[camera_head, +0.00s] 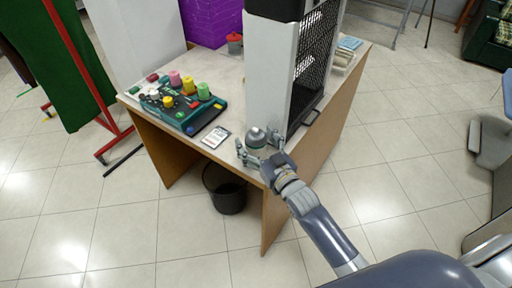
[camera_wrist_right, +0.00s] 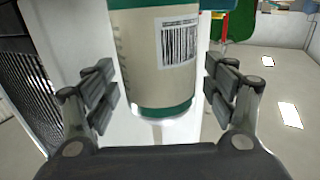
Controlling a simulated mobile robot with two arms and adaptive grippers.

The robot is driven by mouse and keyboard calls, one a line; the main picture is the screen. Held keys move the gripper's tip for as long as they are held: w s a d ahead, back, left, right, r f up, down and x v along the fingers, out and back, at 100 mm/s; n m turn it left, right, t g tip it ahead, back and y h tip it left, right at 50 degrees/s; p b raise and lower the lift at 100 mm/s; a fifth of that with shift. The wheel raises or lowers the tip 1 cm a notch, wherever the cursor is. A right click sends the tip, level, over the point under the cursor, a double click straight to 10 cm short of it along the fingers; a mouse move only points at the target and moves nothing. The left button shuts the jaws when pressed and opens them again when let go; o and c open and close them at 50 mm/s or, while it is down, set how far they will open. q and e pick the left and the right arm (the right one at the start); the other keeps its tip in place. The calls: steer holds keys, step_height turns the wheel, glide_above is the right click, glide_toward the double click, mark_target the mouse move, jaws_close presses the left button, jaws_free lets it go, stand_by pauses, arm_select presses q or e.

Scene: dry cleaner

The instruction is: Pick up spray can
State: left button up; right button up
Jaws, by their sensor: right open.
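The spray can (camera_head: 257,141) stands upright near the front corner of the desk (camera_head: 226,146), with a grey domed top. In the right wrist view the can (camera_wrist_right: 158,60) shows a cream body with a barcode and a green lower band; its top is out of that view. My right gripper (camera_head: 258,156) is open at the desk corner, with its fingers on either side of the can. In the wrist view a gap shows between the can and each finger of the gripper (camera_wrist_right: 161,92). My left gripper is not in view.
A tall white unit with black mesh (camera_head: 268,75) stands on the desk close behind the can. A card (camera_head: 215,137) and a green tray with thread spools (camera_head: 180,104) lie to the left. A dark bin (camera_head: 228,194) stands under the desk.

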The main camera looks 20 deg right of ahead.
steer(key=c, duration=1.3)
steer(key=shift+r, duration=0.1)
